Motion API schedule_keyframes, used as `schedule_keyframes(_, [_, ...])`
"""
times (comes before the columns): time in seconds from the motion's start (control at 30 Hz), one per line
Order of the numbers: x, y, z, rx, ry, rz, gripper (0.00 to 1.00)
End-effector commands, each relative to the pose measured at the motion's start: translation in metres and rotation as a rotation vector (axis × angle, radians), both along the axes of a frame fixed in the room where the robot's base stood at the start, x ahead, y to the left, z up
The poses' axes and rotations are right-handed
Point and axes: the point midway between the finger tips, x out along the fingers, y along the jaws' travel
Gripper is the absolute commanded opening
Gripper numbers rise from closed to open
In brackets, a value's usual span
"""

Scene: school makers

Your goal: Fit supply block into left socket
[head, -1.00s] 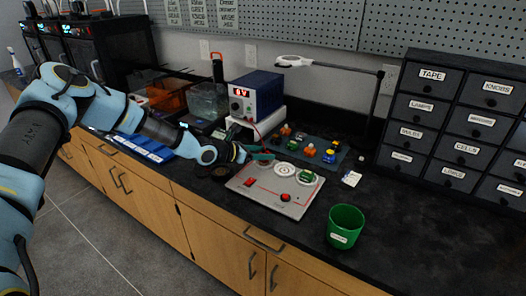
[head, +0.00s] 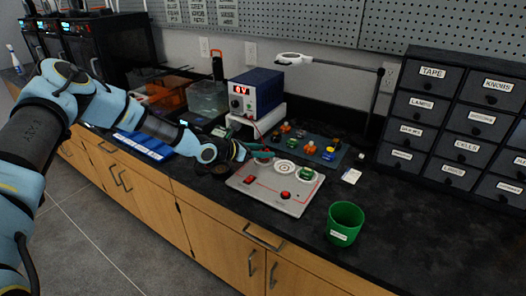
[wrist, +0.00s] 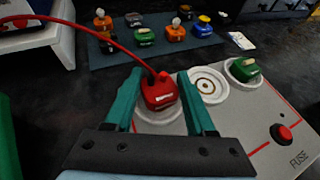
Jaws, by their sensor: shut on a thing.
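The red supply block (wrist: 160,93), with a red cable from its top, is between the teal fingers of my gripper (wrist: 160,75). My gripper is shut on it; in the head view my gripper (head: 262,156) is over the board's left end. The block stands over the white left socket (wrist: 158,123), whose rim shows around and in front of it. I cannot tell whether the block is seated or just above. The grey board (head: 272,193) also has an empty middle socket (wrist: 208,86) and a right socket (wrist: 237,75) holding a green block (wrist: 244,70).
A dark mat (wrist: 110,55) with several coloured blocks lies behind the board. The power supply (head: 255,92) stands behind on a white stand. A green cup (head: 345,222) is at the front right. Dark drawers (head: 450,125) stand at the right; the counter before them is clear.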

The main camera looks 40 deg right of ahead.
Motion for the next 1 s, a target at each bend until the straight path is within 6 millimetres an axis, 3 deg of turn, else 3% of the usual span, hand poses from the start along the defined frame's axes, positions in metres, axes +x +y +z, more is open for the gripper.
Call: schedule_keyframes(1.0, [0.000, 0.000, -0.012, 0.000, 0.000, 0.000, 0.00])
